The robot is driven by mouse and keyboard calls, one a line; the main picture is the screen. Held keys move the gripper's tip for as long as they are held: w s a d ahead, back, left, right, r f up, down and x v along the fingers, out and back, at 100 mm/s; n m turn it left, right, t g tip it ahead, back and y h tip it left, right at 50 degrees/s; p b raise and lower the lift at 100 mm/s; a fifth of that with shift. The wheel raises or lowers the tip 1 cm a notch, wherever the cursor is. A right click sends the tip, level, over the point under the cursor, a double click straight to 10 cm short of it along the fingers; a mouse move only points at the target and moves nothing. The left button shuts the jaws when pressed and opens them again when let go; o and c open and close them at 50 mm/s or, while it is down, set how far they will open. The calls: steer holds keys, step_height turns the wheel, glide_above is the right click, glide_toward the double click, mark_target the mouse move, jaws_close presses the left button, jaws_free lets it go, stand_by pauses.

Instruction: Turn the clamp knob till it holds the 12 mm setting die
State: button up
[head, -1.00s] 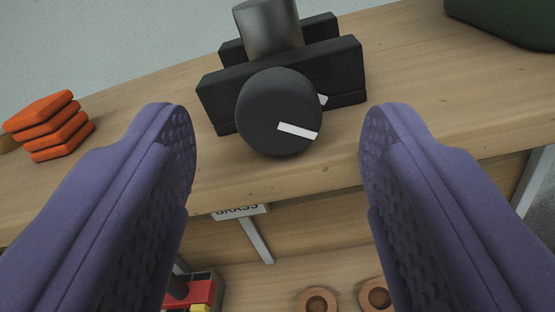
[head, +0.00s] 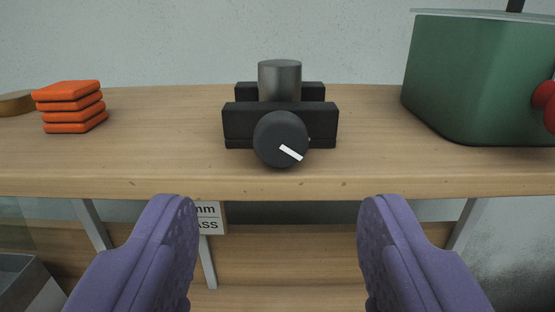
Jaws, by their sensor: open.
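The clamp (head: 235,122) is a black block with two jaws on the wooden shelf. A grey metal cylinder, which looks like the setting die (head: 280,82), stands upright between the jaws; whether they touch it I cannot tell. The round black clamp knob (head: 272,135) is on the front face, its white pointer line aimed to the lower right. My gripper (head: 278,215) is open and empty, its two purple fingers wide apart. They are below and in front of the knob, apart from it.
A stack of orange pads (head: 70,108) lies at the left of the shelf (head: 390,184), beside a round wooden piece (head: 17,103). A green container (head: 470,85) with a red part stands at the right. Below hang a partly hidden label (head: 210,218) and a lower shelf (head: 290,270).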

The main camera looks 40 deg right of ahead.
mark_target(282, 141)
steer(key=b+x, duration=0.1)
steer(key=x, duration=0.6)
steer(key=shift+w+d+f, duration=0.15)
steer(key=shift+d, duration=0.1)
steer(key=c, duration=1)
steer(key=shift+f+m+b, duration=0.25)
steer(key=shift+m+b, duration=0.75)
steer(key=shift+b, duration=0.25)
steer(key=shift+c, duration=0.2)
steer(key=shift+r+m+b, duration=0.15)
steer(key=shift+m+b, duration=0.15)
steer(key=shift+m, duration=0.3)
steer(key=o, duration=1)
steer(key=shift+r, duration=0.1)
steer(key=shift+o, duration=0.2)
steer(key=p+v, duration=0.1)
steer(key=v, duration=0.7)
